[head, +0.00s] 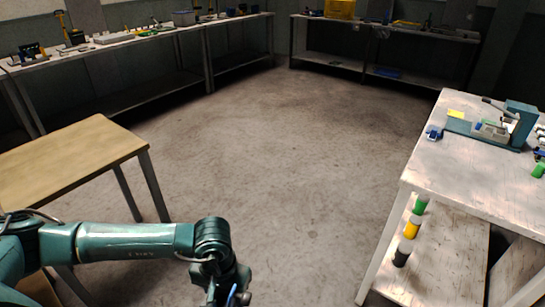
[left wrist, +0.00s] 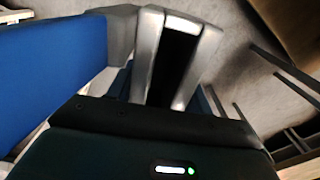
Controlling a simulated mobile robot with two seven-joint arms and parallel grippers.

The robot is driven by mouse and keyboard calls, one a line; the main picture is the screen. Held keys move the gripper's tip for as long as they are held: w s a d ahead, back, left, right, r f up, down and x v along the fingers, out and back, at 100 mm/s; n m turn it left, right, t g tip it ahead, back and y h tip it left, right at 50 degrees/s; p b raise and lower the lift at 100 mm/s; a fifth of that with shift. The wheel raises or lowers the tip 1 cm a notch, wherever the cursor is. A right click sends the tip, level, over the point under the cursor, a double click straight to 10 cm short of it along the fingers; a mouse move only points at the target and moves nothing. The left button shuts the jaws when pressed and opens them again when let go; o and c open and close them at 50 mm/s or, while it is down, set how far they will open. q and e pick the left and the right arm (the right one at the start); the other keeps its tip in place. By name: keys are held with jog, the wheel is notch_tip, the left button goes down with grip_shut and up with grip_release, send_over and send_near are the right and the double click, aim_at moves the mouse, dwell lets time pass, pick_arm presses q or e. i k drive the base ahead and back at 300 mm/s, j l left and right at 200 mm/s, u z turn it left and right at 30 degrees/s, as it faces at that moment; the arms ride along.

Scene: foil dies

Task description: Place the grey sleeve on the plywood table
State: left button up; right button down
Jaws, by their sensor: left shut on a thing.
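The plywood table (head: 75,158) stands at the left of the head view, its pale wooden top bare. My left gripper (head: 230,292) is at the bottom centre of the head view, right of the table and apart from it, over the floor. In the left wrist view, my left gripper is shut on the grey sleeve (left wrist: 147,55), which shows grey walls and a dark opening. In the head view I cannot make out the sleeve; the gripper's lower part is cut off by the frame edge. My right gripper is not in view.
A worn white workbench (head: 465,180) at the right bears a teal press (head: 520,125). Its lower shelf holds green, yellow and black containers. Cluttered benches (head: 130,40) line the back walls. The concrete floor (head: 260,140) between is clear. A blue surface (left wrist: 50,75) fills the wrist view's left.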

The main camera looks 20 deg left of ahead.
aim_at(62, 162)
jog(key=i+u, duration=1.05)
jog(key=i+l+u, duration=0.15)
jog(key=i+u, duration=0.3)
jog(key=i+l+u, duration=0.3)
jog(key=u, duration=0.2)
jog(key=i, duration=0.1)
